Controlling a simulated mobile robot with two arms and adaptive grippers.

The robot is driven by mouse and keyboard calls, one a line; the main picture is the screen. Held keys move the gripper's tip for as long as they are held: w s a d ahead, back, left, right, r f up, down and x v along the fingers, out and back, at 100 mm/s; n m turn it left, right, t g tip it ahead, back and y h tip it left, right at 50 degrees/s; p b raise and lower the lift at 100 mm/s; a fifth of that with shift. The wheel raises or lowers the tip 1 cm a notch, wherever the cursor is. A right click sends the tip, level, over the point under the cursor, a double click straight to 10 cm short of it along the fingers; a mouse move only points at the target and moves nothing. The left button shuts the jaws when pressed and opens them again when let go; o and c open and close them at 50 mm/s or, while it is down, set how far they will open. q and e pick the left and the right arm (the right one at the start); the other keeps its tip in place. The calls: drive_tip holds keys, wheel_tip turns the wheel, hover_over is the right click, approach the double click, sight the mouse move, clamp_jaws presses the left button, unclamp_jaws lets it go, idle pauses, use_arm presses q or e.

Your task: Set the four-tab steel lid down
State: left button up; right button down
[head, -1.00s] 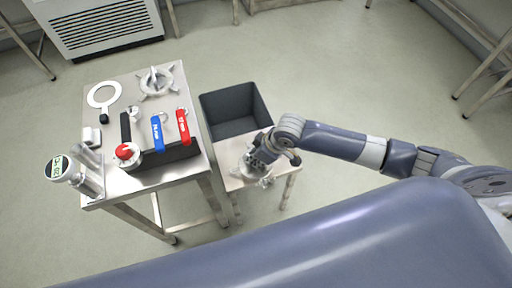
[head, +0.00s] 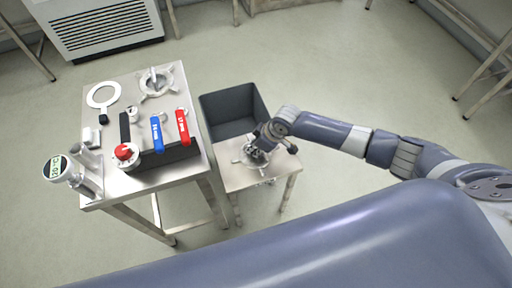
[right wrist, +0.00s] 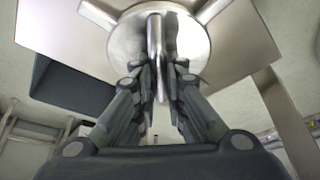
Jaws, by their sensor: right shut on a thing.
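The four-tab steel lid (head: 251,160) is a round, shiny disc with tabs around its rim and an upright handle. It is over the small side table's top in the head view; I cannot tell whether it touches that top. In the right wrist view the lid (right wrist: 128,42) fills the upper middle, two tabs showing. My right gripper (right wrist: 160,88) is shut on the lid's handle, with a finger on each side of it. In the head view the right gripper (head: 260,148) hides part of the lid. My left gripper is not in view.
The small table (head: 276,172) has bare top around the lid. A dark open bin (head: 222,102) stands behind it.

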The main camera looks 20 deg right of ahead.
drive_tip(key=c, duration=1.6)
unclamp_jaws()
drive_tip(key=shift+f, duration=0.15)
drive_tip(key=shift+c, duration=0.2)
drive_tip(key=shift+s+d+r, duration=0.1)
drive_tip(key=shift+d+r, duration=0.05)
drive_tip(key=shift+r, duration=0.4)
drive_tip(key=p+v, duration=0.1)
drive_tip(key=v, duration=1)
drive_tip(key=shift+p, duration=0.3)
drive_tip(key=shift+r, duration=0.1)
